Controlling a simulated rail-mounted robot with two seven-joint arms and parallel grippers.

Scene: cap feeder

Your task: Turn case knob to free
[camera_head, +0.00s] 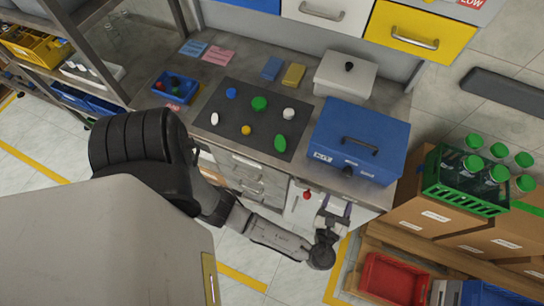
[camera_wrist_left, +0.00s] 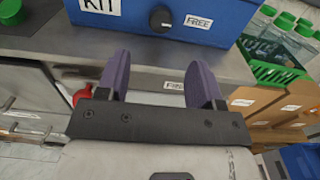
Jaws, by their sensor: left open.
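The blue case (camera_head: 372,128) stands at the right end of the grey bench, with its handle on top. Its dark round knob (camera_head: 348,172) is on the front face. In the left wrist view the knob (camera_wrist_left: 162,18) sits between a KIT label (camera_wrist_left: 100,6) and a FREE label (camera_wrist_left: 198,21); I cannot tell its exact setting. My left gripper (camera_head: 337,205) is in front of the bench edge, just below the case. In the wrist view its purple fingers (camera_wrist_left: 162,72) are open and empty, apart from the knob, which shows beyond the gap between them. My right gripper is not in view.
A dark mat (camera_head: 225,128) with coloured caps lies left of the case, and a white lidded box (camera_head: 345,76) stands behind. A green bottle crate (camera_head: 465,194) on cardboard boxes is at the right. A red object (camera_head: 307,195) is close to my left gripper.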

